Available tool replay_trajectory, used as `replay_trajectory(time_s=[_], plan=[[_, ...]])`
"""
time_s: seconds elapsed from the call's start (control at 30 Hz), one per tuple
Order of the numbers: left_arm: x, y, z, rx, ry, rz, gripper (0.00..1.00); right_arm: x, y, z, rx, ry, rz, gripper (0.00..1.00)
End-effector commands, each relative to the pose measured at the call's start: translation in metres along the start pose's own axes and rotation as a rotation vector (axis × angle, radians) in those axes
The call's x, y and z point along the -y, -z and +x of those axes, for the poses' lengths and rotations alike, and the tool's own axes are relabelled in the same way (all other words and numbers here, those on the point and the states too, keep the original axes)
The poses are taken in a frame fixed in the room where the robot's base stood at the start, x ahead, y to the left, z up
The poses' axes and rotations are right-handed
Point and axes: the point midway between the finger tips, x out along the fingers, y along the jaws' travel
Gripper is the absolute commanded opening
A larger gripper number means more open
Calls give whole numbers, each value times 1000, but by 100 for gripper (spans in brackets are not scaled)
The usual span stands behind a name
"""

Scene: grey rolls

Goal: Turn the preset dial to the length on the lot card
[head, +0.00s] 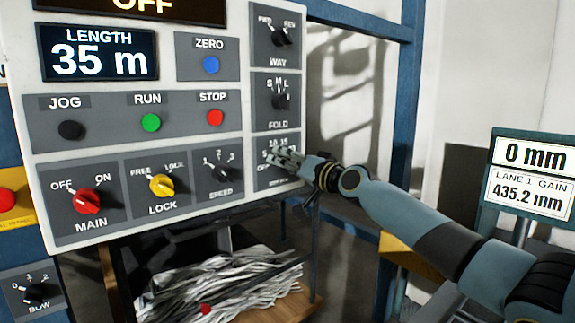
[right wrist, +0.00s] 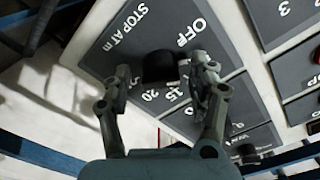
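The preset dial (right wrist: 160,66) is a black knob on a grey plate (right wrist: 125,45) marked "STOP AT m". OFF, 15 and 20 can be read around it in the right wrist view. My right gripper (right wrist: 159,68) is open, with one finger on each side of the knob. A gap shows on the left finger's side; contact on the other side is unclear. In the head view, my right gripper (head: 287,160) covers most of the dial, so its pointer setting is hidden. I see no lot card. My left gripper is not in view.
The white control panel (head: 246,100) carries the FOLD knob (head: 281,100) just above and the SPEED knob (head: 224,173) to the left. The length display (head: 98,53) reads 35 m. A gain display (head: 530,178) stands at right. A bin of pale strips (head: 225,285) lies below.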

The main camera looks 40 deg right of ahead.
Motion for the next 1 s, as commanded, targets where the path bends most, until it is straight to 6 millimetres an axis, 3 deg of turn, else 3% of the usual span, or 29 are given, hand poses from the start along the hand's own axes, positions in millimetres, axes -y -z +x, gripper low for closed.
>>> replay_trajectory(time_s=[0.27,0.6,1.0], plan=[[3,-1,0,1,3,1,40,-1,0,-6,1,-1,-3,60],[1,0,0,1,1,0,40,-1,-1,-57,2,-2,-6,60],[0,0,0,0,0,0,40,0,0,-75,0,1,-1,60]])
